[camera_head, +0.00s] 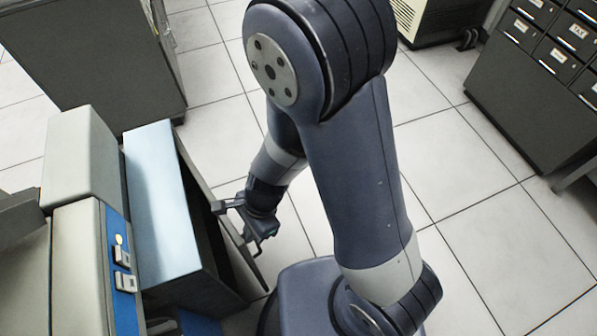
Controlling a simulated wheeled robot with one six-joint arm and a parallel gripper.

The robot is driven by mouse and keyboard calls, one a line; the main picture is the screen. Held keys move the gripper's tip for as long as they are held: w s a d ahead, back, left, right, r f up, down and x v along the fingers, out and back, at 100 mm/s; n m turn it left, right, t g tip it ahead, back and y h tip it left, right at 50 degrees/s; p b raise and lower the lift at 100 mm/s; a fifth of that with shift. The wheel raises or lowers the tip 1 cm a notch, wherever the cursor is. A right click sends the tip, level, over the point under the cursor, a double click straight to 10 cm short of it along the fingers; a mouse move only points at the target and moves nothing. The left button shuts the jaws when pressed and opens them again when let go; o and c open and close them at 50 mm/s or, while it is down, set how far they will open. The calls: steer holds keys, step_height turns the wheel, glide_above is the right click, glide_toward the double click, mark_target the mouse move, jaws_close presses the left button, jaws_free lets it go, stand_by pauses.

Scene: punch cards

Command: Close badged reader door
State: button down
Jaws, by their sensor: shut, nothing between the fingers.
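The card reader is a beige and blue machine (78,250) at the left, with a blue strip carrying a small round yellowish mark (119,240) and white switches. I cannot tell whether that mark is the badge. Beside it is a box with a pale blue top (158,190) and a dark side. A thin dark panel, seemingly the door (236,262), stands out along the box's right side, with a dark gap between them. My gripper (262,238) is shut and empty, just right of the panel and close to a handle-like bar (226,205). Contact cannot be told.
A dark grey cabinet (100,50) stands at the upper left. Dark file drawers (545,70) are at the upper right, and a beige unit (430,18) is at the top. The tiled floor (480,220) to the right is clear. My arm covers the middle.

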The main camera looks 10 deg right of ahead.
steer(key=s+a+m+t, duration=0.1)
steer(key=s+a+m, duration=0.2)
steer(key=a, duration=0.6)
steer(key=shift+s+p, duration=0.4)
steer(key=shift+s, duration=0.3)
steer(key=shift+r+y, duration=0.1)
steer(key=shift+y, duration=0.2)
